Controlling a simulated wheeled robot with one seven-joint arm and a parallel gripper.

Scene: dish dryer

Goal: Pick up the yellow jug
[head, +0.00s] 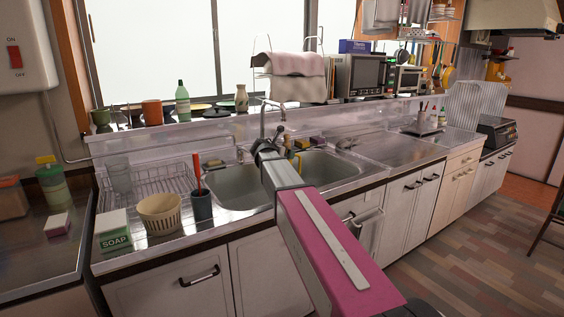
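No thing in the head view is clearly a yellow jug. A small yellow shape (291,154) shows just right of my gripper (266,148), at the back of the sink, partly covered; I cannot tell what it is or whether the gripper touches it. A ribbed cream-yellow vessel (160,214) stands on the counter left of the sink, apart from the gripper. My arm reaches from the lower right over the sink's front edge. The gripper is small and dark against the tap, and its fingers are not clear.
A wire dish rack (150,183), a soap box (114,231) and a dark cup with a red-handled tool (201,205) stand left of the sink (236,187). A tap (263,120) rises behind it. The steel counter (400,150) right of the sink is largely clear.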

